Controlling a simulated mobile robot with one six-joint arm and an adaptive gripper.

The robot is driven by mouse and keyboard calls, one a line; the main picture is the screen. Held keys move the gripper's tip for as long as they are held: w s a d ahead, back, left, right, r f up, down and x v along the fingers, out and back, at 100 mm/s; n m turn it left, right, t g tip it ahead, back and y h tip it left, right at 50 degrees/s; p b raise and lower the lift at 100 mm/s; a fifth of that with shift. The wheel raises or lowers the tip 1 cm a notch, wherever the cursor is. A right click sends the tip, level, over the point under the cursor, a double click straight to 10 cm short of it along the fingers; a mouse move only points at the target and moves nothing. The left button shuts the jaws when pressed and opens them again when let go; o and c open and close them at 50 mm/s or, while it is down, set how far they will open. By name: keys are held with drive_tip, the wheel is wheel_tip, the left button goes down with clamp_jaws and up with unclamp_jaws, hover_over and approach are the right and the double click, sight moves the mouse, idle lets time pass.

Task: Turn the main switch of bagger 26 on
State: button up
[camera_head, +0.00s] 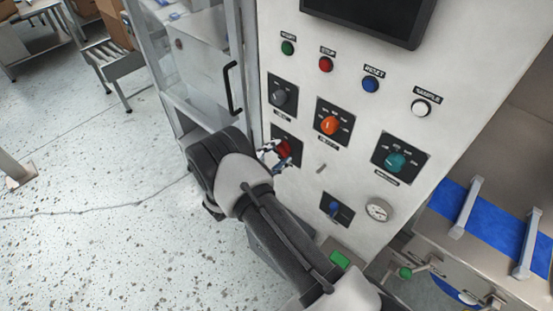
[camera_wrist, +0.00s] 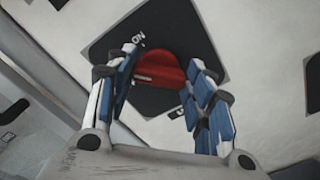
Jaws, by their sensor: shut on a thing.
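A red rotary switch (camera_head: 285,149) sits on a dark square plate (camera_head: 291,136) at the lower left of the white control panel (camera_head: 345,97). The red knob shows in the wrist view (camera_wrist: 157,70), where its black plate (camera_wrist: 187,29) carries the word ON near the upper left of the knob. A second label is partly hidden by a finger. My gripper (camera_head: 274,157) reaches the knob from the left, its fingers on both sides of it. In the wrist view my gripper (camera_wrist: 160,85) is shut on the red knob. Which position the knob points to is hard to tell.
Above the switch are a grey knob (camera_head: 283,96) and an orange knob (camera_head: 329,125). A glass door with a black handle (camera_head: 232,88) adjoins on the left. Open floor (camera_head: 90,215) lies left.

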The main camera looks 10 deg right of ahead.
drive_tip(key=m+b, duration=0.2)
drive_tip(key=m, duration=0.1)
drive_tip(key=m+b, duration=0.1)
drive_tip(key=b, duration=0.1)
drive_tip(key=shift+f+m, duration=0.25)
drive_tip(key=shift+m, duration=0.05)
drive_tip(key=m+b, duration=0.3)
drive_tip(key=shift+m+b, duration=0.3)
drive_tip(key=shift+m, duration=0.1)
drive_tip(key=shift+r, duration=0.1)
drive_tip(key=o, duration=1.1)
drive_tip(key=shift+c, duration=0.2)
drive_tip(key=shift+s, duration=0.1)
drive_tip(key=v, duration=1.2)
